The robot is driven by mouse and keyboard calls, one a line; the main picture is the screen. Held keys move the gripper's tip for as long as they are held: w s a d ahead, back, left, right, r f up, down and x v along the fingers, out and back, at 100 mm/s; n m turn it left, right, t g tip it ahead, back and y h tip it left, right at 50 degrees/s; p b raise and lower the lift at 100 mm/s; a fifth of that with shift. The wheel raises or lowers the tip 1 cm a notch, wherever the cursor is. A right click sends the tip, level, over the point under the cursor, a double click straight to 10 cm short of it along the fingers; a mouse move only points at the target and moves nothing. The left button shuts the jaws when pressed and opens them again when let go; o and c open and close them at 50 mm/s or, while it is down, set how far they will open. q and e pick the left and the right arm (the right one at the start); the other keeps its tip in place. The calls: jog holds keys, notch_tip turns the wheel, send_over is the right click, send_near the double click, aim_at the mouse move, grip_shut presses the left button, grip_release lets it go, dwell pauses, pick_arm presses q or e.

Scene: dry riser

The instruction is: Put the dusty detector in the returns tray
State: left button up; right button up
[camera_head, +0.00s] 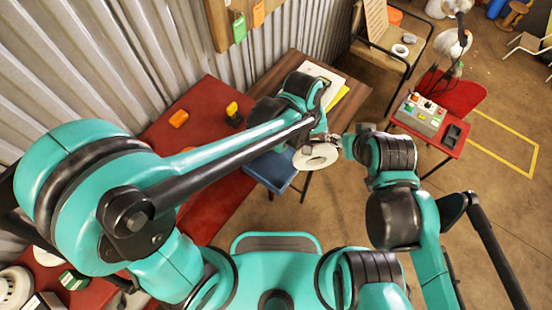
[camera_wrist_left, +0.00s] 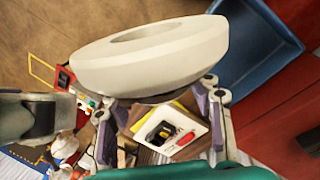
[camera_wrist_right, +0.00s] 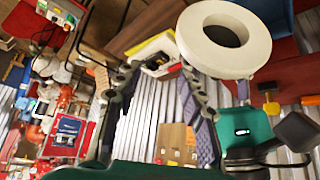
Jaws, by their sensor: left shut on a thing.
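The off-white, ring-shaped detector (camera_head: 316,156) has a dark centre. My left gripper (camera_head: 320,138) is shut on it and holds it in the air. It fills the upper part of the left wrist view (camera_wrist_left: 150,58) and also shows in the right wrist view (camera_wrist_right: 222,38). Dust is too fine to make out. A blue tray (camera_head: 270,174), possibly the returns tray, lies just left of and below the detector in the head view; the left wrist view shows its inside (camera_wrist_left: 258,55) empty where visible. My right gripper (camera_wrist_right: 160,75) is open and empty, beside the detector, apart from it.
A red bench (camera_head: 215,105) with orange and yellow items runs along the corrugated wall. A brown table (camera_head: 345,105) holds papers and a yellow sheet. A red stand (camera_head: 440,138) with a control box is at the right. Open floor lies at lower right.

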pick_arm(q)
jog(key=w+a+f+b, duration=0.1)
jog(key=a+f, duration=0.1)
jog(key=a, duration=0.1)
jog(key=w+a+f+b, duration=0.1)
jog(key=w+a+f, duration=0.1)
jog(key=a, duration=0.2)
jog(key=w+a+f+b, duration=0.1)
jog(key=a+f, duration=0.2)
jog(key=shift+w+a, duration=0.15)
jog(key=shift+w, duration=0.1)
jog(key=shift+f+b, duration=0.95)
jog(key=shift+f, duration=1)
jog(key=shift+f, duration=0.15)
jog(key=o, duration=1.3)
jog(key=shift+c, duration=0.2)
